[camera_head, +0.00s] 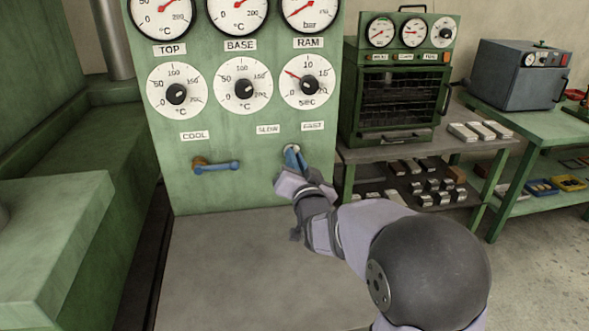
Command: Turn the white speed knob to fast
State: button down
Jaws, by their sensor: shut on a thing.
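The white speed knob (290,149) is on the green panel's front, below and between the SLOW label (268,129) and the FAST label (313,126). Only a small pale part of it shows; the fingers cover the rest. My gripper (295,157) reaches up to the panel from the lower right and is shut on the knob. Which way the knob points cannot be made out.
A blue lever (217,167) sticks out of the panel left of my gripper, under the COOL label (194,135). Three black dial knobs are above. A green oven (400,90) stands at right on a bench. The grey surface (250,255) below is clear.

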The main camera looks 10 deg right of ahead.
jog(key=shift+m+b, duration=0.7)
jog(key=shift+m, duration=0.3)
jog(key=c, duration=1.8)
grip_release()
jog(key=shift+c, duration=0.2)
jog(key=shift+s, duration=0.1)
jog(key=s+b, duration=0.1)
jog(key=s, duration=0.6)
jog(key=shift+s, duration=0.1)
